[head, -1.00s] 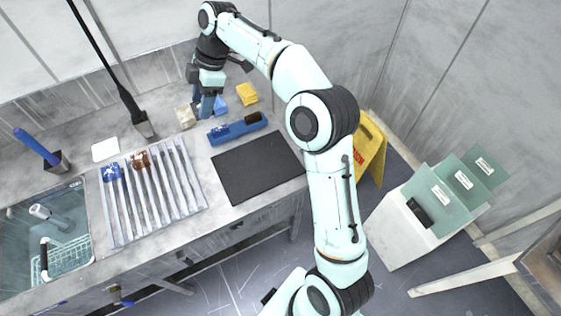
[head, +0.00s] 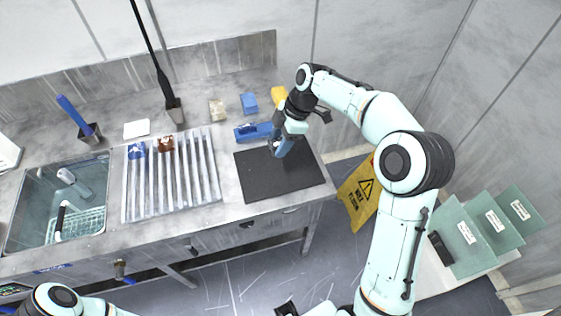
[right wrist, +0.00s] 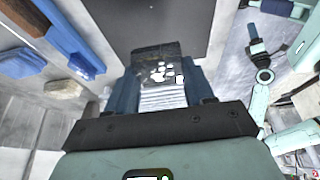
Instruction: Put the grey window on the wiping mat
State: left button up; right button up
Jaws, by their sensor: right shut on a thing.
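My right gripper (head: 281,149) is over the back part of the dark wiping mat (head: 262,185), on the worktop's right side. In the right wrist view, its blue fingers (right wrist: 163,88) are shut on the grey window (right wrist: 160,74), a small dark, glassy piece with white spots. The fingers hide the window in the head view. The mat (right wrist: 150,22) shows beyond it in the wrist view. I cannot tell whether the window touches the mat. My left gripper is not in view.
A ridged rack (head: 177,185) holds a blue piece (head: 137,150) and a brown piece (head: 165,144). A blue holder (head: 252,132) lies behind the mat. A sink (head: 60,210) is at left. A yellow floor sign (head: 357,197) stands right of the counter. The mat's front is clear.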

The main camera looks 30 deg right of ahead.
aim_at(275, 167)
notch_tip(275, 167, down, 3)
jog(key=shift+f, duration=0.2)
notch_tip(275, 167, down, 6)
jog(key=shift+r, duration=0.2)
jog(key=shift+f+b, duration=0.1)
jog(key=shift+b, duration=0.2)
jog(key=shift+f, duration=0.15)
jog(key=o, duration=1.1)
